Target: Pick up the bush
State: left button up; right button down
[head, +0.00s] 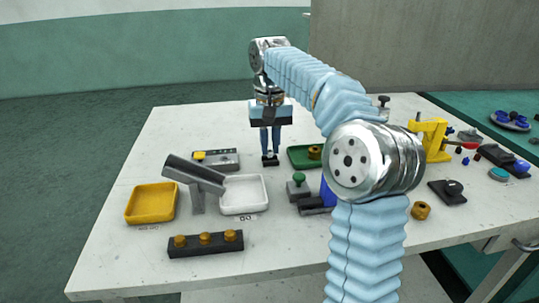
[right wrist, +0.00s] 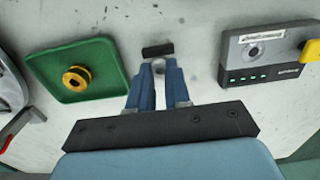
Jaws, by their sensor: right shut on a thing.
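My right gripper (head: 270,152) points straight down over the back middle of the white table. Its blue fingers also show in the right wrist view (right wrist: 158,82), closed on a small grey round piece, the bush (right wrist: 158,68), which is mostly hidden between the fingertips. A small dark block (right wrist: 157,50) is right at the fingertips; it also shows under them in the head view (head: 270,161). I cannot tell whether the bush touches this block. My left gripper is not in view.
A green tray (right wrist: 56,92) with a brass ring (right wrist: 75,78) lies beside the gripper. A grey box with a yellow part (head: 216,158) is on its other side. Yellow (head: 151,217) and white (head: 245,209) trays and a dark rack (head: 205,251) of brass-coloured pieces stand nearer.

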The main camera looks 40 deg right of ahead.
aim_at(270, 151)
dwell(0.3)
jog(key=shift+r, duration=2.25)
